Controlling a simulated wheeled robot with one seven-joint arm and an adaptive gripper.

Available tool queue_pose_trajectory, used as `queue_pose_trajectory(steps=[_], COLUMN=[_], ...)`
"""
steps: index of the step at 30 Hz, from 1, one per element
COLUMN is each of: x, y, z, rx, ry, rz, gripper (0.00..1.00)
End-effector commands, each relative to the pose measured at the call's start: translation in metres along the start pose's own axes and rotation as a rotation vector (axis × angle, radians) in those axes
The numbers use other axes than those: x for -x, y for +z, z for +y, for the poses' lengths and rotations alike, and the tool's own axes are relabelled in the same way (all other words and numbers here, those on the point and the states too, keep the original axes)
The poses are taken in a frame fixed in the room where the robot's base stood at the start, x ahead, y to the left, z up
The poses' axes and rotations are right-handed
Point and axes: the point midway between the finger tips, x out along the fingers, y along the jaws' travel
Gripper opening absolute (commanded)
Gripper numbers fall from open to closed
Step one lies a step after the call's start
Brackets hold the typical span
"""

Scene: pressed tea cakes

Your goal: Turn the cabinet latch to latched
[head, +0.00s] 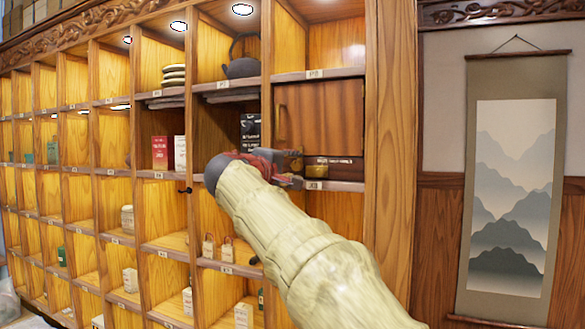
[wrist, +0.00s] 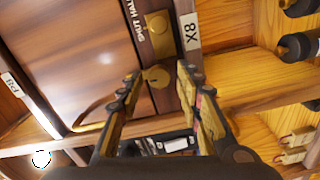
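The brown cabinet door (head: 320,115) is in the right column of the shelving, and it appears closed. In the wrist view its glossy panel (wrist: 75,50) fills the upper left. The brass latch (wrist: 157,76) shows as a rounded piece on a dark strip printed with partly readable words, including "SHUT". A brass plate (wrist: 160,35) with a round spot is beyond it. My gripper (wrist: 160,71) is open, one finger on each side of the latch piece; I cannot tell whether either touches it. In the head view my gripper (head: 294,164) is at the door's lower left, partly covering the latch area.
A label marked X8 (wrist: 190,32) is on the shelf edge close to the right finger. A curved brass handle (wrist: 98,112) is on the door. Open compartments with boxes and a dark teapot (head: 241,57) are to the left. A hanging scroll (head: 515,190) is at right.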

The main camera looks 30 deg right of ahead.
Motion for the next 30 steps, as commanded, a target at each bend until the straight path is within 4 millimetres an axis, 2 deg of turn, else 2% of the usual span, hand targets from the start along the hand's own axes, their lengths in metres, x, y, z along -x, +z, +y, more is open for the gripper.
queue_pose_trajectory(steps=[10,14,24,30], x=[0.001,0.009,0.075,0.106], y=[0.0,0.0,-0.002,-0.001], z=[0.001,0.001,0.001,0.0], rx=[0.0,0.0,-0.001,0.001], ry=[0.001,0.001,0.001,0.0], rz=[0.001,0.001,0.006,0.004], gripper=[0.4,0.4,0.4,0.4])
